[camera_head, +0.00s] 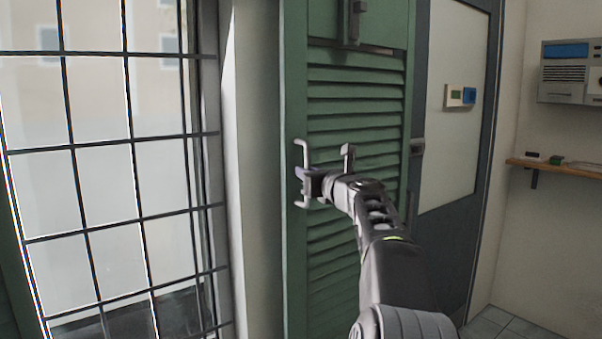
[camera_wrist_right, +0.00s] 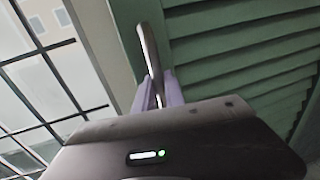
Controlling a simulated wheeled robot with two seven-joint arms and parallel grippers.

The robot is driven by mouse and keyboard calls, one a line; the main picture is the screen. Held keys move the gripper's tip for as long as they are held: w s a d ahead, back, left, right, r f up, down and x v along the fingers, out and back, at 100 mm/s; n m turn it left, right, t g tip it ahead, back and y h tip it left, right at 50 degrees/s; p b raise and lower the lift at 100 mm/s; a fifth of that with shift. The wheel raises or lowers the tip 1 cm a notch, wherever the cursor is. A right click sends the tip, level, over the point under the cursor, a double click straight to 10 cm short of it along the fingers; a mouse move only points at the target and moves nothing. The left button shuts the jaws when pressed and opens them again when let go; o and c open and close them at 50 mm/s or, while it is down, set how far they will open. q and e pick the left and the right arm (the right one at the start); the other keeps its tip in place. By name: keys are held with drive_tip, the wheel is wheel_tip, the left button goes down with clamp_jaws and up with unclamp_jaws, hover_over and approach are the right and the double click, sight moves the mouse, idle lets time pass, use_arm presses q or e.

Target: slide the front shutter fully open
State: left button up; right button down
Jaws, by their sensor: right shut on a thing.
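The green louvered shutter (camera_head: 352,103) stands upright in the middle of the head view, just right of the gridded window. It also fills the right of the right wrist view (camera_wrist_right: 235,50). A grey upright bar handle (camera_head: 303,150) is on its left edge. My right gripper (camera_head: 305,182) is shut on this handle, around its lower half. In the right wrist view the handle (camera_wrist_right: 150,45) rises between the two pale purple fingers. My right arm hides part of the shutter's lower right. My left gripper is not in view.
A barred window (camera_head: 110,150) is at the left, with a pale wall strip (camera_head: 255,150) between it and the shutter. A dark-framed door (camera_head: 455,235) is behind at right. A small wooden shelf (camera_head: 560,171) and a grey wall unit (camera_head: 572,80) are at far right.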

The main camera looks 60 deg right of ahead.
drive_tip(key=shift+s+d+r, duration=0.15)
drive_tip(key=shift+s+d, duration=0.05)
drive_tip(key=shift+d, duration=0.05)
drive_tip(key=c, duration=1.4)
unclamp_jaws()
drive_tip(key=shift+d, duration=0.15)
drive_tip(key=b+v, duration=0.1)
drive_tip(key=v, duration=0.6)
drive_tip(key=shift+s+a, duration=0.25)
drive_tip(key=shift+a, duration=0.05)
